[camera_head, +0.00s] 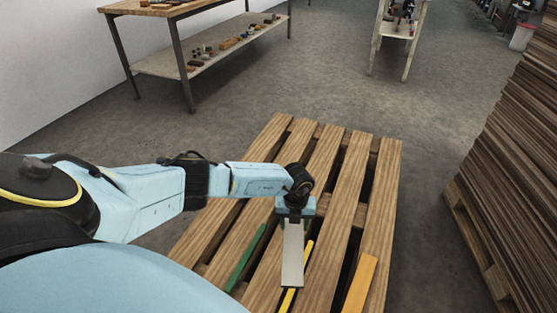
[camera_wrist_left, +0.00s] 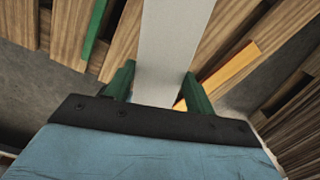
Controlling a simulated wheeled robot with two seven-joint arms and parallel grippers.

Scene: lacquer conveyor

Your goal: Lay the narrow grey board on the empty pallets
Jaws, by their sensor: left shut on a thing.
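The narrow grey board (camera_head: 292,255) is held in my left gripper (camera_head: 294,217) above the wooden pallet (camera_head: 345,200). My left gripper is shut on one end of the board, and the board extends from it toward the bottom of the head view. In the left wrist view the grey board (camera_wrist_left: 172,45) runs up between the two green fingers. I cannot tell whether its far end touches the slats. My right gripper is not in view.
A green strip (camera_head: 246,258), a yellow strip (camera_head: 297,277) and an orange board (camera_head: 360,284) are at the pallet. A tall stack of brown boards (camera_head: 515,150) stands at the right. A workbench (camera_head: 195,50) stands at the back left. Grey floor is clear behind the pallet.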

